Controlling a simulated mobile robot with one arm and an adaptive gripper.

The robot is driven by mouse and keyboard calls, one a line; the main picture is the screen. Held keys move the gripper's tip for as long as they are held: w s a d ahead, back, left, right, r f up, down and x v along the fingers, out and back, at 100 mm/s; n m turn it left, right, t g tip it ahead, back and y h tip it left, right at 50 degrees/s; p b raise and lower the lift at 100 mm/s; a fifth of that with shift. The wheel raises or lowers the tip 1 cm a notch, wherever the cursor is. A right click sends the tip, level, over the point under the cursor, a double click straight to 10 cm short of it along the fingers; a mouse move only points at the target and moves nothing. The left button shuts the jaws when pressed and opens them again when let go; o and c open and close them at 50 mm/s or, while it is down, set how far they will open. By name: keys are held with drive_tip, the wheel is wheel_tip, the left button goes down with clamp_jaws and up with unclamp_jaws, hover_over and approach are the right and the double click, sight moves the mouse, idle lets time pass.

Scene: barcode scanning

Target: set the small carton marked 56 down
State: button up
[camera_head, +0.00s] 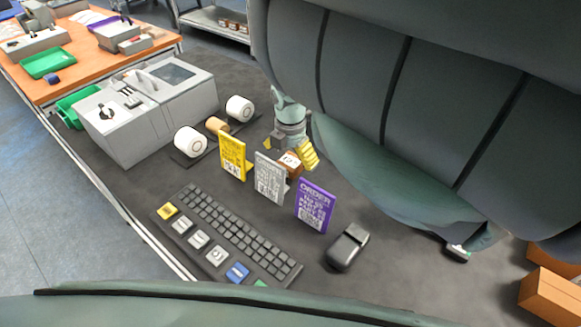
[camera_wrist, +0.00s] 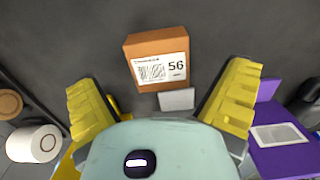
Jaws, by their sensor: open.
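The small brown carton (camera_wrist: 157,44) shows in the wrist view with a white label that reads 56 and carries a barcode. It lies on the dark table top, ahead of and between the yellow fingers. My gripper (camera_wrist: 165,98) is open, one finger on each side, and neither finger appears to touch the carton. In the head view the carton (camera_head: 290,161) is partly hidden behind the grey card, and my gripper (camera_head: 292,150) is right at it.
Yellow (camera_head: 233,158), grey (camera_head: 269,178) and purple (camera_head: 314,205) cards stand in front of the carton. A keyboard (camera_head: 225,232), a black handheld device (camera_head: 347,247), white rolls (camera_head: 190,142) and a grey machine (camera_head: 150,108) are around. Dark table shows between the cards and the device.

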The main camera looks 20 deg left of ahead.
sight(291, 161)
drive_tip(key=shift+f, duration=1.15)
drive_tip(key=c, duration=1.4)
drive_tip(key=shift+w+r, duration=0.1)
drive_tip(key=shift+r, duration=0.1)
drive_tip(key=shift+r, duration=0.6)
wheel_tip(291, 161, up, 7)
drive_tip(key=p, duration=0.3)
drive_tip(key=shift+d, duration=0.1)
drive_tip(key=shift+r+p, duration=0.65)
drive_tip(key=shift+r, duration=0.15)
